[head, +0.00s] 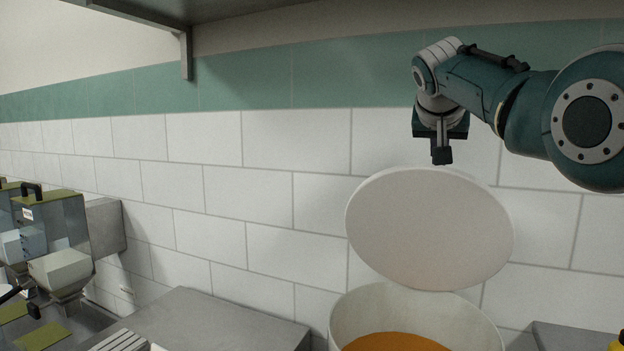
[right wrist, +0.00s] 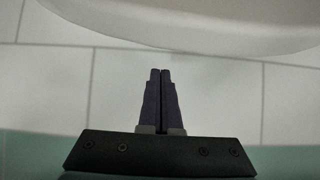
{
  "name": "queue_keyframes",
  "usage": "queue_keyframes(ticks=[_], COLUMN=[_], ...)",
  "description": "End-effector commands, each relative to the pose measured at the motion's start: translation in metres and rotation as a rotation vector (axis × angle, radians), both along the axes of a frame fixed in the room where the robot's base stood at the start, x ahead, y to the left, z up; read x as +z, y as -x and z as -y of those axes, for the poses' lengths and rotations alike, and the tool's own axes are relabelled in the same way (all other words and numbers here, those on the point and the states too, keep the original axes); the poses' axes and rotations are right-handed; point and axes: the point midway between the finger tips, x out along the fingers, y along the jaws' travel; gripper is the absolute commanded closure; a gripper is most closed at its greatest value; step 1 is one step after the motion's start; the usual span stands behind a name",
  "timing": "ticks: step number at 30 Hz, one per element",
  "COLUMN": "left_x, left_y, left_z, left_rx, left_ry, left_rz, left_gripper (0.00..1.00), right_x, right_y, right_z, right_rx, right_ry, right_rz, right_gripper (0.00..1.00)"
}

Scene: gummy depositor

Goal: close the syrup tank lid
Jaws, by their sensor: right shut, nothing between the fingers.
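The syrup tank (head: 345,316) is a white round vessel at the bottom right of the head view, with orange-brown syrup (head: 395,342) inside. Its round white lid (head: 430,228) stands tilted up above the tank's rim, so the tank is open. My right gripper (head: 442,157) is shut and empty, pointing down just above the lid's top edge in the head view. In the right wrist view the shut fingers (right wrist: 160,75) point toward the lid's pale edge (right wrist: 200,22), with a small gap showing. My left gripper is not in view.
A tiled wall (head: 270,190) stands behind the tank. A metal shelf (head: 250,10) hangs at the top. A depositor machine (head: 55,240) is at the far left. A grey metal surface (head: 215,320) lies left of the tank, and a yellow object (head: 616,343) is at the right edge.

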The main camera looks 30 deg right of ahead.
Motion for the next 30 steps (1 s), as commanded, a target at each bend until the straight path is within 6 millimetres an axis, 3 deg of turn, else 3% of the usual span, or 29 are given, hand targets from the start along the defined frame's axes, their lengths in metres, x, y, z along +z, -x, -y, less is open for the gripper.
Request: queue_keyframes(ticks=[6, 21, 30], left_x=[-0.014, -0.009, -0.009], left_y=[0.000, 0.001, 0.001], left_z=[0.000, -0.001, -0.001], left_rx=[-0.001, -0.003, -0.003], left_ry=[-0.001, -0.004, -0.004], left_rz=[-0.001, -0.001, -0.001], left_gripper=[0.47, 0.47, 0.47], right_x=[-0.011, -0.028, -0.031], right_y=[-0.006, 0.012, 0.015], right_z=[0.009, -0.015, -0.018], right_rx=[0.000, 0.001, 0.001], right_ry=[-0.001, 0.001, -0.001], right_rz=[-0.002, -0.001, -0.002], right_gripper=[1.00, 1.00, 1.00])
